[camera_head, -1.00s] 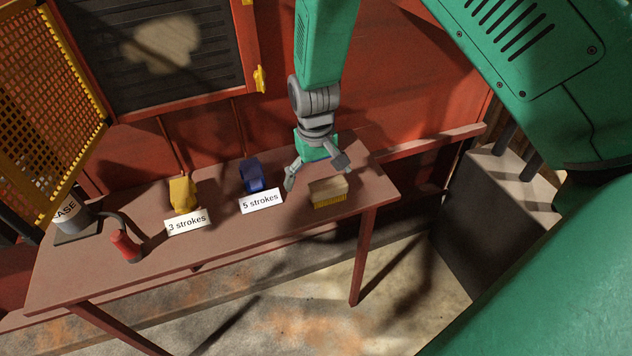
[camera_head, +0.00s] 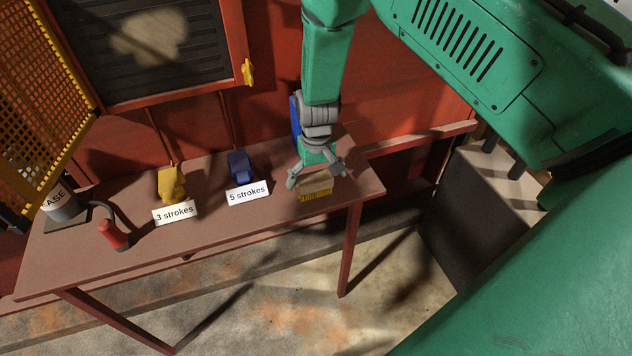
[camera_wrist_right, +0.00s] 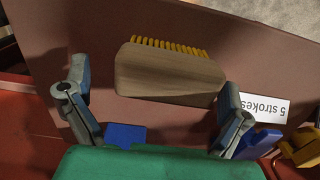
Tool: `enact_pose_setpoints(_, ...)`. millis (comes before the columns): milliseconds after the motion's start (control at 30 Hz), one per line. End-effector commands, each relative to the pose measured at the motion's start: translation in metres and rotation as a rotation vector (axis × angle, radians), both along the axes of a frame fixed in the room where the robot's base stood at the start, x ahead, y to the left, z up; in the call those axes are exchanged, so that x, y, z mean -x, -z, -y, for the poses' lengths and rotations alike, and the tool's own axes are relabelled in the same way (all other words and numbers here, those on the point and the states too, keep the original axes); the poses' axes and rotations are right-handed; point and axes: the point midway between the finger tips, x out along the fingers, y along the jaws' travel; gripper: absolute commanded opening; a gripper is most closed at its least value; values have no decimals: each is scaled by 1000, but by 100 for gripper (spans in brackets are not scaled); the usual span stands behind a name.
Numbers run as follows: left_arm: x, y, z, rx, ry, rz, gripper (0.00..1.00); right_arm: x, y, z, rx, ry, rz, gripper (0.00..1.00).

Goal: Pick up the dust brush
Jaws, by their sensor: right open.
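The dust brush (camera_head: 316,190) lies near the right end of the red-brown table, a wooden block with yellow bristles toward the front edge. In the right wrist view the brush (camera_wrist_right: 170,76) lies ahead of and largely between the fingers, untouched as far as I can see. My right gripper (camera_head: 316,178) is open above and just behind the brush, its fingers spread to either side. In the right wrist view the right gripper (camera_wrist_right: 155,100) shows both fingers apart with nothing held. My left gripper is not in view.
On the table (camera_head: 95,262) stand a yellow part (camera_head: 171,184) by a "3 strokes" card (camera_head: 175,213) and a blue part (camera_head: 240,166) by a "5 strokes" card (camera_head: 248,192). A red-handled grease device (camera_head: 113,235) is at the left. A red wall rises behind.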

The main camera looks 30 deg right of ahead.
Motion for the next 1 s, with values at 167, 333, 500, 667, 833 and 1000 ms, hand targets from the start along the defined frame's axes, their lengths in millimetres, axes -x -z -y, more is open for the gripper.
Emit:
enact_pose_setpoints(167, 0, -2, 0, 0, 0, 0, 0, 0, 19, -2, 2, -3, 1, 100)
enact_pose_setpoints(333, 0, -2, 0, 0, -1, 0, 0, 0, 21, 0, 0, -1, 2, 100)
enact_pose_setpoints(500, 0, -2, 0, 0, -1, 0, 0, 0, 22, 1, -2, -1, 1, 68)
enact_pose_setpoints(667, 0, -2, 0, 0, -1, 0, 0, 0, 22, 1, -2, -1, 1, 59)
enact_pose_setpoints(833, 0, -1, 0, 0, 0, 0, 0, 0, 21, 0, 0, -2, 1, 58)
enact_pose_setpoints(1000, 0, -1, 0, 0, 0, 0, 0, 0, 21, 0, 1, -2, 2, 58)
